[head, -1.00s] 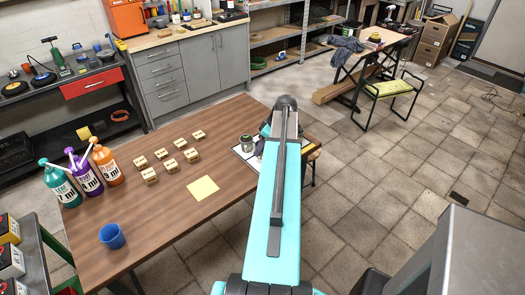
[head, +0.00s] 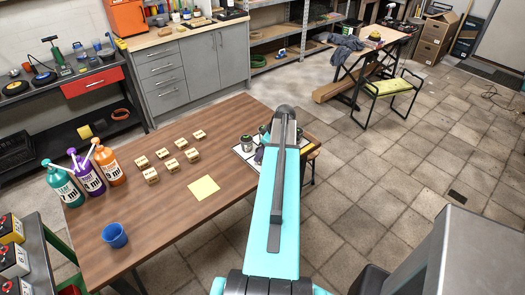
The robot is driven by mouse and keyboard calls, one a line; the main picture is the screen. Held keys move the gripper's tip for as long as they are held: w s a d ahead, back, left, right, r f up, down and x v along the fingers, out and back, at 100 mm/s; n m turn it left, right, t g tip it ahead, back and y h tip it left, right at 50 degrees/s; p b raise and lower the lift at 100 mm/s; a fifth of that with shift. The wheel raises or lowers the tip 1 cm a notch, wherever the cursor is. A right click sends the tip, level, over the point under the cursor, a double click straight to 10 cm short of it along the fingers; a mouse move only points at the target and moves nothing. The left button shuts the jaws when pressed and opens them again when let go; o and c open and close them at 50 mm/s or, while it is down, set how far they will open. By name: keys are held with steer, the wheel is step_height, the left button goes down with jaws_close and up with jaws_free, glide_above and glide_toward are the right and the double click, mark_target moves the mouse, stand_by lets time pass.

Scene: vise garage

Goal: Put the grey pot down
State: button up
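I cannot make out a grey pot with certainty. A small dark green and grey jar (head: 247,143) stands on a white sheet with dark lines (head: 240,154) at the right end of the brown wooden table (head: 150,228). A dark greyish thing (head: 259,155) shows partly beside my turquoise arm, too small and covered to name. My arm reaches over this end of the table and hides what lies behind it. My gripper is hidden behind the arm, so its fingers and anything in them do not show.
Several small wooden blocks (head: 172,165) and a yellow square (head: 204,189) lie on the table. Teal (head: 63,187), purple (head: 88,179) and orange (head: 109,167) pump bottles stand at its left, with a blue cup (head: 115,235) in front. The table's front middle is clear.

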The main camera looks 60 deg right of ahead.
steer(key=shift+f, duration=0.15)
steer(key=o, duration=1.1)
steer(key=shift+r, duration=0.2)
steer(key=b+v, duration=0.3)
steer(key=v, duration=0.9)
stand_by(0.6)
